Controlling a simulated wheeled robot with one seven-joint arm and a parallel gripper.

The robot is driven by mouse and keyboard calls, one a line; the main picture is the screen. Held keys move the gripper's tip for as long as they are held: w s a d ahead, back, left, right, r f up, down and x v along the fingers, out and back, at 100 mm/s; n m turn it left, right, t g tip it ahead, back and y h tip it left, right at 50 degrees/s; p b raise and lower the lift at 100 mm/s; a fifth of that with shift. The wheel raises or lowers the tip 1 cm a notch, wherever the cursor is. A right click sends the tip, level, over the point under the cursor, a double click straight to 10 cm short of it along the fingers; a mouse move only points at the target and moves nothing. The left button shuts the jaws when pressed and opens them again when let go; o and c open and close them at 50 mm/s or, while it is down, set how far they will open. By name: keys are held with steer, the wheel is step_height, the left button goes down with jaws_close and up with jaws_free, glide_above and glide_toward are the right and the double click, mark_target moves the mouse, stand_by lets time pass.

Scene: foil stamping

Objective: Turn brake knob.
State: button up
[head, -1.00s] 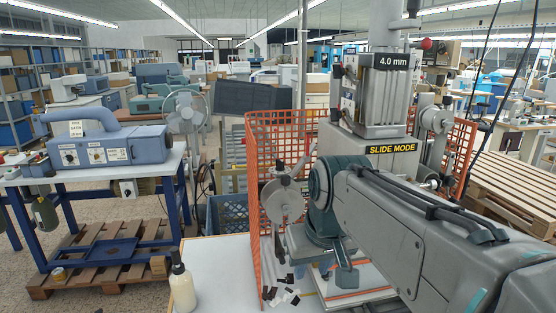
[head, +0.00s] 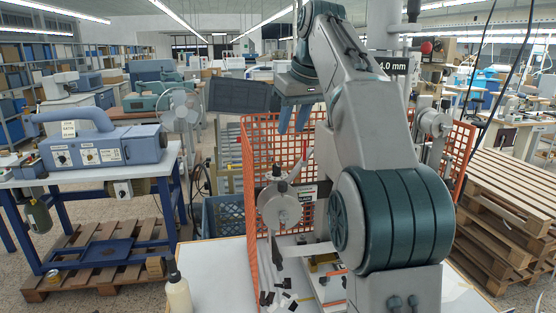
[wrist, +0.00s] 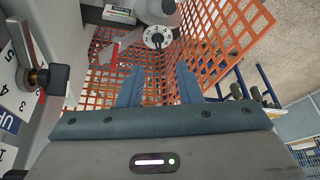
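My gripper (head: 293,118) points down at the upper left of the foil machine, its two blue fingers apart and nothing between them. The fingers also show in the wrist view (wrist: 158,82). Beyond them there is a white numbered dial (wrist: 157,37) on a grey round part. A black knob (wrist: 54,79) on a brass shaft stands left of the fingers, beside a numbered scale. In the head view a grey disc (head: 281,208) sits below the gripper. No label marks the brake knob, so I cannot tell which part it is. My arm hides much of the machine.
An orange mesh guard (head: 248,175) stands around the machine. A white bottle (head: 178,292) stands on the white table (head: 222,270) at front left, with dark and white scraps near the guard. Wooden pallets (head: 510,205) are stacked at right.

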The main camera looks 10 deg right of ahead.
mark_target(277, 166)
steer(key=shift+n, duration=0.3)
steer(key=x, duration=0.4)
steer(key=w+b+x, duration=0.1)
steer(key=x, duration=0.4)
steer(key=b+x, duration=0.1)
steer(key=x, duration=0.3)
steer(key=shift+w+r, duration=0.15)
steer(key=shift+w, duration=0.15)
jaws_close()
